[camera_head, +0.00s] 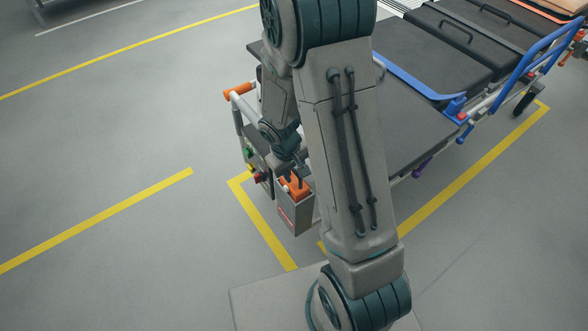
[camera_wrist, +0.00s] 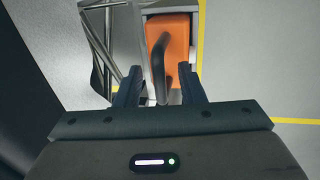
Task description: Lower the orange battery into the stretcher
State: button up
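The orange battery (camera_wrist: 182,48) has a dark handle (camera_wrist: 161,60) on top. It sits low in a grey open-topped box (camera_head: 295,216) at the near end of the stretcher (camera_head: 405,128); its orange top (camera_head: 296,186) shows at the rim in the head view. How deep it sits is hidden. My gripper (camera_wrist: 160,75) is over the battery, with one finger on each side of the handle. Gaps show between the fingers and the handle, so the gripper looks open. In the head view my gripper (camera_head: 293,172) is small and partly hidden by my arm.
A control panel with green and red buttons (camera_head: 257,176) stands left of the box. An orange-ended grip (camera_head: 238,90) juts out above it. Blue side rails (camera_head: 535,52) line the stretcher. The floor to the left is clear, with yellow lines (camera_head: 110,215).

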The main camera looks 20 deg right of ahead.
notch_tip(320, 180, up, 14)
jog(key=a+p, duration=0.2)
jog(key=p, duration=0.1)
jog(key=shift+s+a+f+p, duration=0.2)
jog(key=shift+s+a+p, duration=0.1)
jog(key=shift+s, duration=0.1)
notch_tip(320, 180, up, 16)
jog(key=m+t+p, duration=0.1)
jog(key=m+p, duration=0.1)
jog(key=p, duration=0.6)
send_over(286, 185)
jog(key=s+d, duration=0.2)
jog(key=s, duration=0.4)
jog(key=s+r+m+t+y+p, duration=0.1)
jog(key=s+r+y+p, duration=0.1)
jog(key=s+r+p, duration=0.4)
notch_tip(286, 185, up, 6)
jog(key=shift+s+f+m, duration=0.2)
jog(key=shift+s+m, duration=0.2)
jog(key=shift+s, duration=0.3)
jog(key=shift+d, duration=0.1)
jog(key=shift+c, duration=0.4)
